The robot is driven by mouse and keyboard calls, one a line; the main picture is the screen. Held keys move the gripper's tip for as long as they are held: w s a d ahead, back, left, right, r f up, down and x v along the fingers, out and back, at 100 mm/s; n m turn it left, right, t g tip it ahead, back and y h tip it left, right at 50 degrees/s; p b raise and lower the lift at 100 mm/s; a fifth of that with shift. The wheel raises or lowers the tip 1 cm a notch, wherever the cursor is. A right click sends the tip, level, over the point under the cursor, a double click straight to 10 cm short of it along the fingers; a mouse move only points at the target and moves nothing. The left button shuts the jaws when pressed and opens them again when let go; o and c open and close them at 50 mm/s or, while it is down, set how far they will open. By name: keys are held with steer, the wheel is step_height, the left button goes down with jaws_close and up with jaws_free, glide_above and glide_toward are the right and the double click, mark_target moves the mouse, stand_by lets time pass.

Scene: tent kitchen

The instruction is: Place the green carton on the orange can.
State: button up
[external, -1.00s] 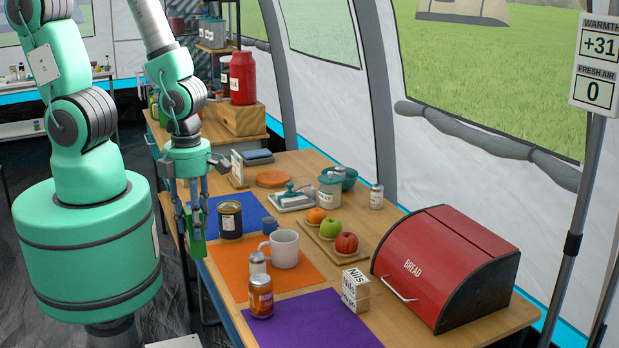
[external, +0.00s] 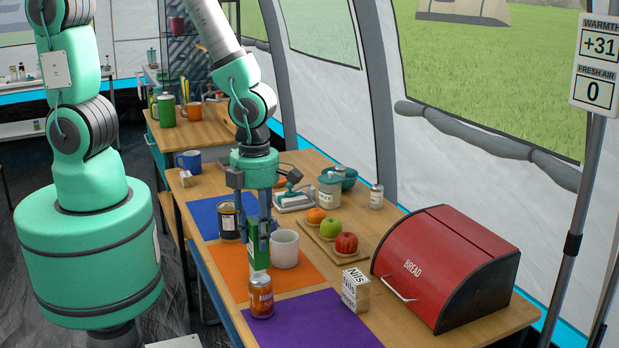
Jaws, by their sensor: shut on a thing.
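My gripper (external: 262,240) is shut on the green carton (external: 252,238) and points down over the near-left part of the table. The fingers partly cover the carton. In the picture the carton is just above the can. I cannot tell whether they touch or whether the carton is in line with the can in depth.
A white mug (external: 286,249) stands close to the right of the gripper. A dark can (external: 229,220) stands behind it on the blue mat. A white box (external: 355,290), fruit on a board (external: 322,242) and a red bread box (external: 447,265) are to the right.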

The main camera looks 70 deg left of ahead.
steer(key=shift+f+b, duration=0.45)
steer(key=shift+f, duration=1.3)
steer(key=shift+f, duration=0.1)
steer(key=o, duration=1.3)
step_height(320, 180, up, 12)
steer(key=shift+r+p, duration=0.15)
steer(key=shift+p, duration=1.1)
